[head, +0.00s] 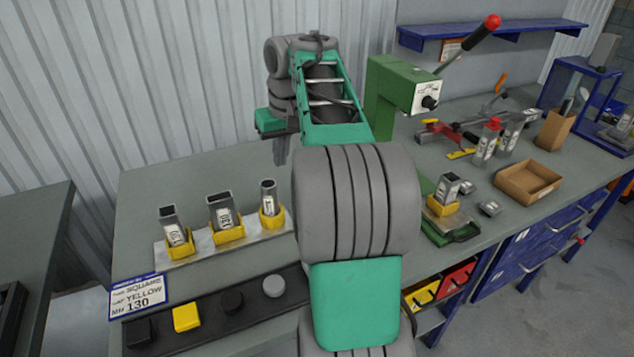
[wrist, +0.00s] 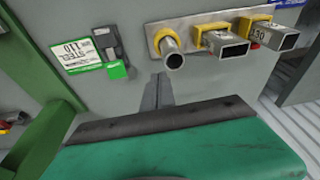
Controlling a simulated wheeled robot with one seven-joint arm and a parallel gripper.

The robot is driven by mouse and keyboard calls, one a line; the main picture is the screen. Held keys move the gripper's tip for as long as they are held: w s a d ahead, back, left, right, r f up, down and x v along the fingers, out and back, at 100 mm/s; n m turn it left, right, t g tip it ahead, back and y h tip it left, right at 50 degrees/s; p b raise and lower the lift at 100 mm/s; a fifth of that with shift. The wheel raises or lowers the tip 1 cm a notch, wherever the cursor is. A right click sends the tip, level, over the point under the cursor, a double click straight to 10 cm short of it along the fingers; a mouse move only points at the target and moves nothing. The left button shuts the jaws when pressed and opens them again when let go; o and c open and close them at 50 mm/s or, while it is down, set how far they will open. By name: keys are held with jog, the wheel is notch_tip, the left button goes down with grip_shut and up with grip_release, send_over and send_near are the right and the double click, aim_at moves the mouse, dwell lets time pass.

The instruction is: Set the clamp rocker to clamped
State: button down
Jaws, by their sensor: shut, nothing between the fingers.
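What looks like the clamp rocker (wrist: 108,50) shows in the wrist view, left of my fingers, beside a white label card. It is a small dark grey block with a bright green patch (wrist: 116,70) at its near end; I cannot read its setting. In the head view my arm hides it. My gripper (wrist: 159,88) is shut and empty, pointing down at the table, right of the rocker and apart from it. In the head view my gripper (head: 281,151) hangs behind the row of tubes.
A plate with yellow holders (head: 226,232) carries upright metal tubes, close to my fingers. The green press (head: 405,84) with a red-knobbed lever stands right of my gripper. The label card (wrist: 82,56) lies by the rocker. A cardboard tray (head: 529,181) sits farther right.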

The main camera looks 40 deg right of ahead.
jog(key=s+d, duration=0.1)
jog(key=d, duration=1)
jog(key=shift+s+d+m+h, duration=0.2)
jog(key=shift+d+m+h, duration=0.05)
jog(key=shift+m+h, duration=0.05)
jog(key=b+x, duration=0.5)
jog(key=x, duration=0.2)
jog(key=b+x, duration=0.6)
jog(key=x, duration=0.1)
jog(key=shift+s+f, duration=0.15)
jog(key=shift+s, duration=0.05)
